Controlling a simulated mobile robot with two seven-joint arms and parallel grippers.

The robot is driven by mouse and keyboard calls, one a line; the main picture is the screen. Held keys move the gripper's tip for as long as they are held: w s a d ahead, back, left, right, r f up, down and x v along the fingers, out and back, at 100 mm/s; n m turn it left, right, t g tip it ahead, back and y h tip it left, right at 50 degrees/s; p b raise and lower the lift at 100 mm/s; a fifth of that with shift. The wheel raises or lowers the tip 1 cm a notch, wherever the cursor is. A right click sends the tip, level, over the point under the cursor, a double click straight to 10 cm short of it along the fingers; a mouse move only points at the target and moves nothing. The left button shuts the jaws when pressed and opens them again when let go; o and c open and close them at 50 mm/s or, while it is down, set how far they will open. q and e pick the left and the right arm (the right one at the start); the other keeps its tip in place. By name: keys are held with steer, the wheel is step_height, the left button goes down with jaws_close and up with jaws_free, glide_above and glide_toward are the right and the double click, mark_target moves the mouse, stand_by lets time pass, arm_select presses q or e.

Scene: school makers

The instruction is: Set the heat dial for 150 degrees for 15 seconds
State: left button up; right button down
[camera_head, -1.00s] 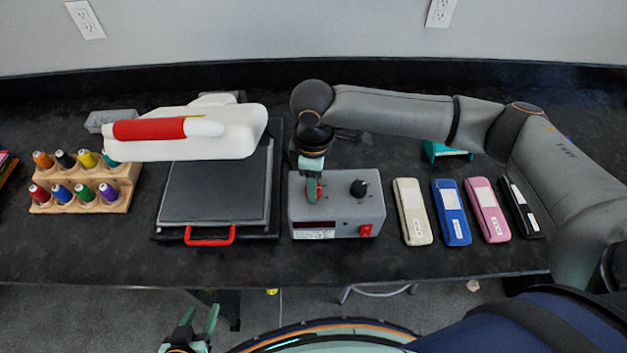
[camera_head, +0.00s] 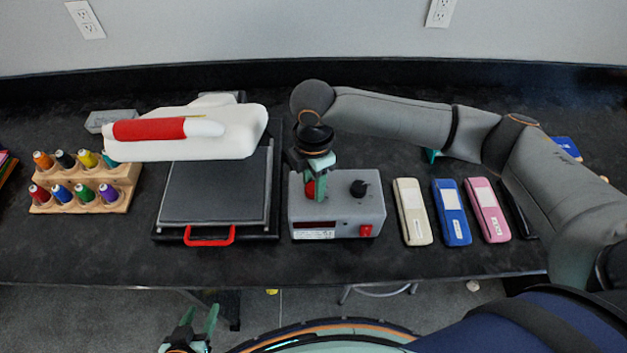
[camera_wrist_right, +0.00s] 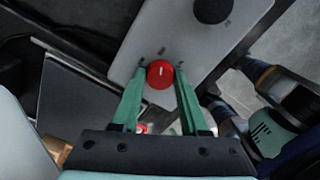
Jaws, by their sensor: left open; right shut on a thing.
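The grey control box (camera_head: 345,219) stands on the black table, right of the heat press. It has a red dial, a black dial (camera_head: 358,188), a dark display (camera_head: 314,224) and a red switch (camera_head: 366,231). My right gripper (camera_head: 318,192) reaches down over the box's left part. In the right wrist view its green fingers (camera_wrist_right: 160,80) are shut on the red dial (camera_wrist_right: 160,74), one on each side. A pale mark shows on the dial's face. The black dial (camera_wrist_right: 212,8) is beside it. The display's digits are too small to read. My left gripper (camera_head: 202,325) is open, low in front of the table.
The heat press (camera_head: 213,192) with its white top and red handle (camera_head: 209,239) stands left of the box. Spools in a wooden rack (camera_head: 115,197) are further left. White, blue and pink staplers (camera_head: 413,229) lie to the right. The table front is clear.

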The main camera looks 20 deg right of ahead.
mark_target(313, 188)
steer(key=shift+a, duration=0.1)
stand_by(0.4)
steer(key=shift+c, duration=2.1)
jaws_free()
step_height(313, 188, up, 13)
steer(key=shift+f, duration=0.2)
steer(key=shift+s, duration=0.1)
